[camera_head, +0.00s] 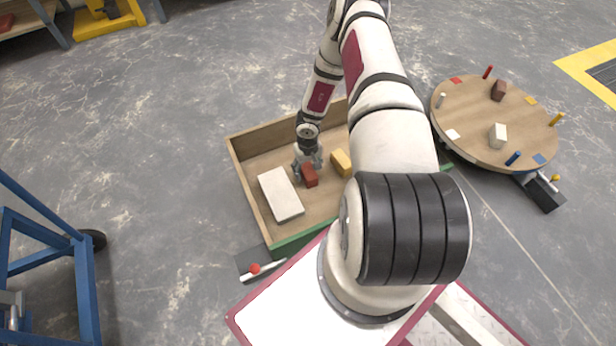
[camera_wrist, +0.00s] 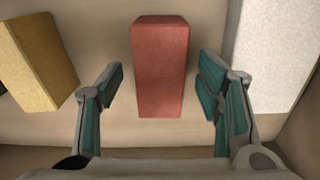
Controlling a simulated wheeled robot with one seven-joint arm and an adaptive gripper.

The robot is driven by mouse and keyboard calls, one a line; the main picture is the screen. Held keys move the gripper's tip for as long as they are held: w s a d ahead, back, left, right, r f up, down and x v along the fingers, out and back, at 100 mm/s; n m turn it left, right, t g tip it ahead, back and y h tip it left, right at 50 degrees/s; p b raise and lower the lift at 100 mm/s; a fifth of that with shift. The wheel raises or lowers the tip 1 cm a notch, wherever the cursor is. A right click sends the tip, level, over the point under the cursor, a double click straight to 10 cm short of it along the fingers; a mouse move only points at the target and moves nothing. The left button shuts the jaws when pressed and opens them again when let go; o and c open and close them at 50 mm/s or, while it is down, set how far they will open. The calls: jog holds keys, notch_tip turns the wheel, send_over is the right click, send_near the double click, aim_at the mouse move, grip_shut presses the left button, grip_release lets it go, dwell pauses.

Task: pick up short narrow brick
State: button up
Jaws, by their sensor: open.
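A short red brick (camera_head: 310,175) lies in the wooden tub, between a white block and a yellow brick. In the wrist view the red brick (camera_wrist: 160,68) stands out in the middle, pointing away from me. My gripper (camera_head: 308,166) is over the tub, right at the red brick. In the wrist view my gripper (camera_wrist: 163,95) is open, with one teal-padded finger on each side of the red brick. A gap shows between each finger and the brick.
A large white block (camera_head: 281,194) lies left of the red brick, and a yellow brick (camera_head: 342,162) lies right. The tub's wooden wall (camera_head: 245,180) surrounds them. A round wooden table (camera_head: 475,125) with small blocks and pegs stands to the right.

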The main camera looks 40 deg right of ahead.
jog(key=shift+f, duration=0.45)
jog(key=shift+r, duration=0.1)
grip_shut()
